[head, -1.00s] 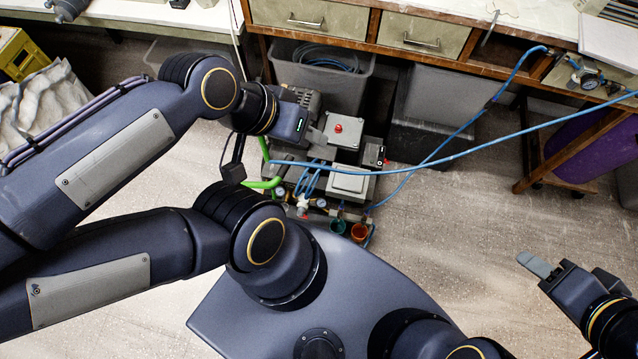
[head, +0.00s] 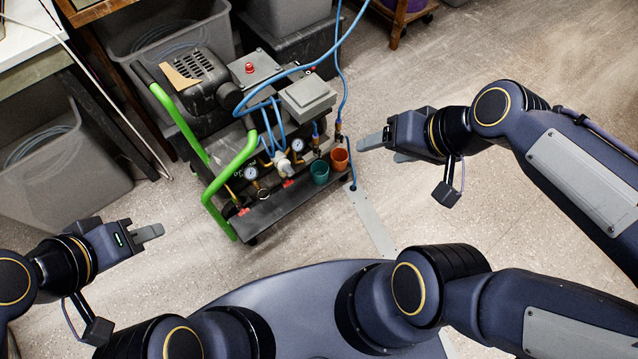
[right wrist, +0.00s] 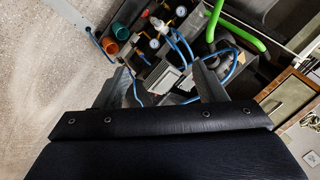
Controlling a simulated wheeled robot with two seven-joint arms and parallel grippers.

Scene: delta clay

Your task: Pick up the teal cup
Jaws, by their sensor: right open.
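The teal cup (head: 320,172) stands at the front right of the cart's lower dark shelf, beside an orange cup (head: 339,159). In the right wrist view the teal cup (right wrist: 110,46) shows at the upper left, beyond the fingers. My right gripper (head: 382,150) is just right of the orange cup in the head view, open and empty, its fingers apart in the right wrist view (right wrist: 160,86). My left gripper (head: 148,233) is over the floor left of the cart. Only one of its fingers shows clearly, so its opening is unclear.
The compressor cart (head: 262,210) has a green tube handle (head: 228,180), gauges (head: 251,173) and blue hoses (head: 290,75) rising past the cups. Grey bins (head: 60,180) stand at left and behind. The floor (head: 460,60) is clear on the right.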

